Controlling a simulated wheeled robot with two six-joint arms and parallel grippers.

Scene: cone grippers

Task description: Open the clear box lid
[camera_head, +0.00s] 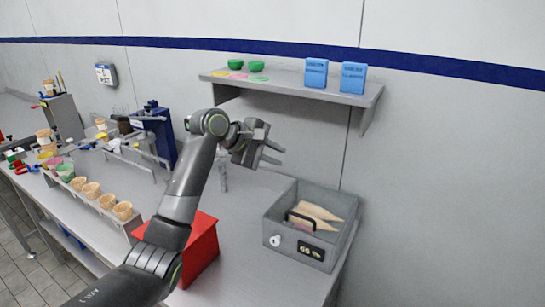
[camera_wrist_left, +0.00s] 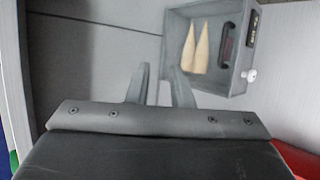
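A grey box (camera_head: 270,226) stands on the counter at the right in the head view, with a dark handle (camera_head: 300,219) near its front edge and pale cones (camera_head: 320,212) visible within. The clear lid is hard to make out; it looks to lie shut over the top. The box (camera_wrist_left: 174,30) also shows at the top right of the left wrist view, with its handle (camera_wrist_left: 226,43) and cones (camera_wrist_left: 196,48). My left gripper (camera_head: 278,155) is open and empty, above and behind the box to its left, apart from it. Its fingers (camera_wrist_left: 159,72) show spread in the wrist view. My right gripper is not visible.
A wall shelf (camera_head: 290,85) with blue boxes (camera_head: 316,72) and green tubs (camera_head: 256,66) hangs above my gripper. A red box (camera_head: 203,248) stands left of the grey box. Waffle cups (camera_head: 107,202) line the left counter. Bare counter (camera_head: 255,285) lies in front.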

